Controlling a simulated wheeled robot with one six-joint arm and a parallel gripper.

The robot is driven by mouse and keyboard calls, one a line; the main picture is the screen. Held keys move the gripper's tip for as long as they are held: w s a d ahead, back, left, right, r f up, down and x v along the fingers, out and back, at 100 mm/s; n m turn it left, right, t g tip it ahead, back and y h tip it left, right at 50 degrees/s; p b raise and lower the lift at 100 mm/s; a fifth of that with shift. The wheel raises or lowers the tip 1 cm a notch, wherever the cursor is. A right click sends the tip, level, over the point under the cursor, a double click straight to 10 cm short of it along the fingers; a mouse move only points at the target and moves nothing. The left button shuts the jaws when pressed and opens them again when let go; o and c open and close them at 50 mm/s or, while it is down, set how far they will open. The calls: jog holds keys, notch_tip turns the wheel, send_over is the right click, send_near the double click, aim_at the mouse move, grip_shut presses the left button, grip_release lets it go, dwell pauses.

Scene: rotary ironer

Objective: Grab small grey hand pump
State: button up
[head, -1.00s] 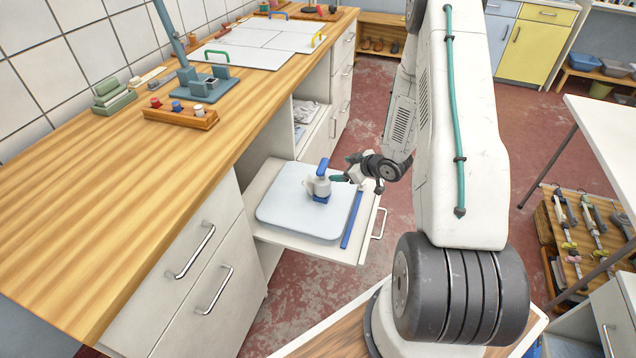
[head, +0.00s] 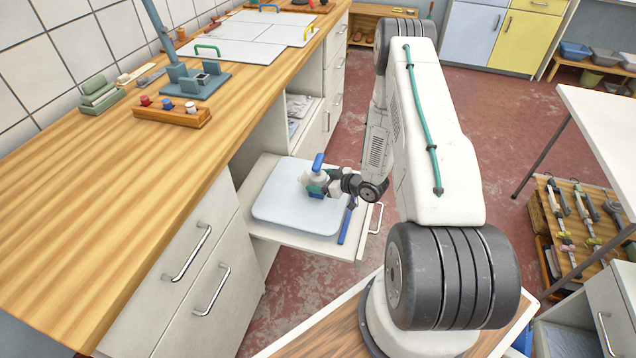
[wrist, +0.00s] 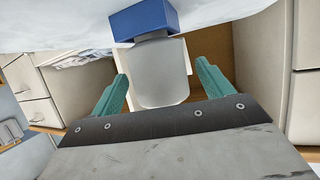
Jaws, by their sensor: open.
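The small grey hand pump (head: 318,178) has a pale grey body with a blue handle on top and a blue base. It stands upright on a pale blue board (head: 275,207) in the pulled-out drawer. In the wrist view its grey body (wrist: 158,75) lies between the two green fingers of my gripper (wrist: 160,82). The fingers are apart, with a gap showing on each side of the body. My gripper also shows in the head view (head: 322,184), reaching in from the right at the pump's body; its fingers are small there and partly merge with the pump.
A blue strip (head: 347,222) lies along the right of the board, near the drawer handle (head: 376,218). The wooden counter (head: 120,170) stands above on the left, with a rack of small knobs (head: 175,115) on it. A white table (head: 606,125) is at the right.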

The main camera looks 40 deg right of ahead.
jog(key=shift+w+a+f, duration=0.1)
jog(key=shift+w+f, duration=0.05)
jog(key=shift+w, duration=0.15)
jog(key=c, duration=1.3)
jog(key=shift+o, duration=0.2)
